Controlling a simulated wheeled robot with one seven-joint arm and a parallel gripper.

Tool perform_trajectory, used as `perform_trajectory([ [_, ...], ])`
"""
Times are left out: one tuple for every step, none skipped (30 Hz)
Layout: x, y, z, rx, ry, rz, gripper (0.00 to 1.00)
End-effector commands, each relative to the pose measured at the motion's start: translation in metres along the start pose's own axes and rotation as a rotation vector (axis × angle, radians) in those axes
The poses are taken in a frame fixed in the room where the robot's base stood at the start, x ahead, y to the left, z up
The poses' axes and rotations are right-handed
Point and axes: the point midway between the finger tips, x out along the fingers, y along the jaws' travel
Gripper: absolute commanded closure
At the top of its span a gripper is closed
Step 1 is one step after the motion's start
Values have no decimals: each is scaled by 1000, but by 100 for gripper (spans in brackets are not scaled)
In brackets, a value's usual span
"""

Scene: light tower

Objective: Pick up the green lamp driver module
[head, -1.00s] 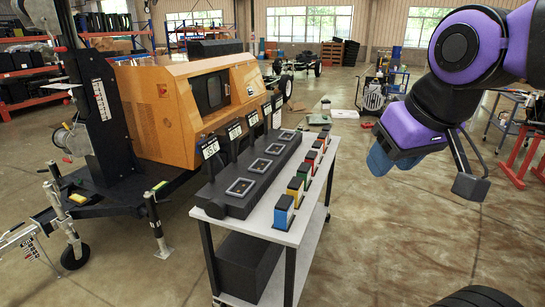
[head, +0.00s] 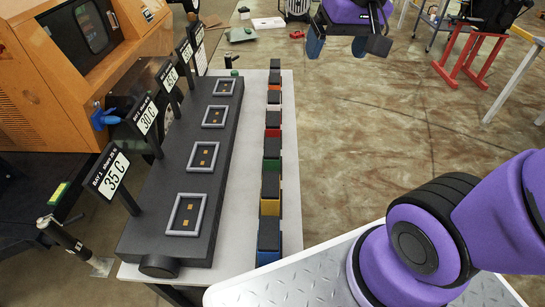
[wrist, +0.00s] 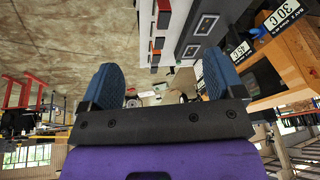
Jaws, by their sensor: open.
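The green lamp driver module (head: 272,168) is a small block with a black top and a green side. It stands upright in the row of modules along the right side of the white table, between a yellow module (head: 270,203) and a red one (head: 272,131). My gripper (head: 338,47) shows at the top of the head view, beyond and to the right of the row, well apart from the green module. In the wrist view my gripper (wrist: 160,82) is open, with two blue fingers wide apart and nothing between them. I cannot pick out the green module there.
A blue module (head: 268,254) stands at the row's near end. To the left is a long black dock (head: 165,225) with framed slots and upright temperature signs (head: 111,172). The white table (head: 222,240) has a clear strip between them. Open floor (head: 360,140) lies to the right.

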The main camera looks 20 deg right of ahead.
Motion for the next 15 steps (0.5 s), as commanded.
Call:
perform_trajectory([
  [13,-3,-8,10,-24,-1,13],
  [20,-4,-14,18,-32,-2,13],
  [30,-6,-20,30,-46,-3,13],
  [38,-8,-25,39,-55,-3,13],
  [45,-9,-29,48,-64,-3,13],
  [56,-12,-35,59,-77,-3,13],
  [64,-13,-39,67,-85,-3,13],
  [72,-14,-42,76,-95,-1,13],
  [84,-16,-47,87,-108,1,13],
  [92,-18,-51,95,-116,3,13],
  [101,-19,-54,104,-126,5,13],
  [113,-21,-58,115,-138,8,13],
  [123,-23,-60,123,-147,10,13],
  [132,-24,-63,131,-157,13,13],
  [145,-26,-66,143,-167,17,13],
])
